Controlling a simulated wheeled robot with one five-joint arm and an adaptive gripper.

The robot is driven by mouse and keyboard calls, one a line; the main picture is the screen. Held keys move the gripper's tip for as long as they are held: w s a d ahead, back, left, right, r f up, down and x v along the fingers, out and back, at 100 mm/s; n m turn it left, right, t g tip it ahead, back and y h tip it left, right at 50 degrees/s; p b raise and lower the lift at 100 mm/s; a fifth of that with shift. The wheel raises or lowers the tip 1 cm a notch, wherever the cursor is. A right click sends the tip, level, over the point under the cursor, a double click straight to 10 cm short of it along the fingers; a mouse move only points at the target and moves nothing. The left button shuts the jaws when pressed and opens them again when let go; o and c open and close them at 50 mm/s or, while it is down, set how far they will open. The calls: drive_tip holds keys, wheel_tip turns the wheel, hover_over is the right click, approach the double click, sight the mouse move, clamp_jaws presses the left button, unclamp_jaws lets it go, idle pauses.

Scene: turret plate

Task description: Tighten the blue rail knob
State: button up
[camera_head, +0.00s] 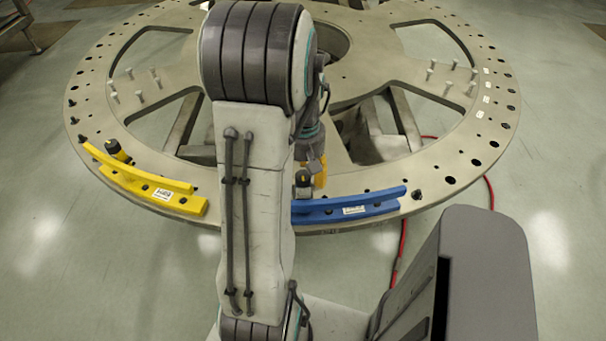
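The blue rail (352,208) lies along the near rim of the turret plate, right of my arm; the arm hides its left end. A dark knob (303,181) stands at the rail's back edge, close beside my arm link, and is partly hidden. My gripper (319,178) points down just right of and behind this knob, with a yellow part showing at its end. My arm covers much of it. I cannot tell whether it touches the knob or whether its fingers are open or shut.
The large round turret plate (440,170) has openings, holes and several upright pins. A yellow rail (150,190) with its own dark knob (115,149) sits on the near left rim. A red cable (403,245) lies on the floor at right. The floor at left is clear.

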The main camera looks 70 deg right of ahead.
drive_tip(key=shift+f, duration=0.25)
drive_tip(key=shift+o, duration=0.2)
drive_tip(key=c, duration=1.2)
